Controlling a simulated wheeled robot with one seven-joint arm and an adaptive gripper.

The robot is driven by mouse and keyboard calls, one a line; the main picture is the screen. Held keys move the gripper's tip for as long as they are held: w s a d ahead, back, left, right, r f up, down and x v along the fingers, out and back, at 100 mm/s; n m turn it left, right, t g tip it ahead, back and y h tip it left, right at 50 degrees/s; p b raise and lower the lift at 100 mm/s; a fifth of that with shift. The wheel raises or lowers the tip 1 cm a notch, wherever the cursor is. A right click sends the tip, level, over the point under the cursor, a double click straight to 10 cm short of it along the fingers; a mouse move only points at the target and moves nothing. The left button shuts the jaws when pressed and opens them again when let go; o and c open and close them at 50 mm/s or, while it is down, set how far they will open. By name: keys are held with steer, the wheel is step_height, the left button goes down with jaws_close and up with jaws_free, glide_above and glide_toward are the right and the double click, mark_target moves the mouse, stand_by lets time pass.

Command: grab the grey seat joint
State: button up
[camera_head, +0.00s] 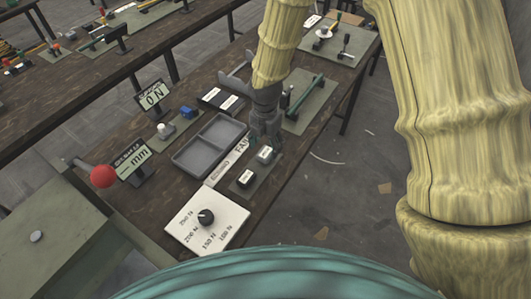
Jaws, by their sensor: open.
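My gripper (264,133) is at the end of my arm, pointing down over the workbench. It is open, with its fingertips just above or beside a small green mat (239,188). Two dark blocks with pale labelled tops stand on this mat, one nearer (246,178) and one farther (265,154). The farther block is close to the fingertips; I cannot tell whether they touch. I cannot pick out the grey seat joint with certainty; the gripper and arm hide part of the bench there.
A grey two-compartment tray (184,160) lies left of the gripper. A white dial panel (206,218) is at the near end. A green rod (308,93) lies on a mat behind the gripper.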

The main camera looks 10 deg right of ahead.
mark_target(266, 152)
steer(key=shift+w+f+p, duration=0.15)
steer(key=shift+f+p, duration=0.3)
steer(key=shift+f, duration=0.3)
steer(key=shift+f+p, duration=0.3)
steer(key=shift+f, duration=0.95)
steer(key=c, duration=1.1)
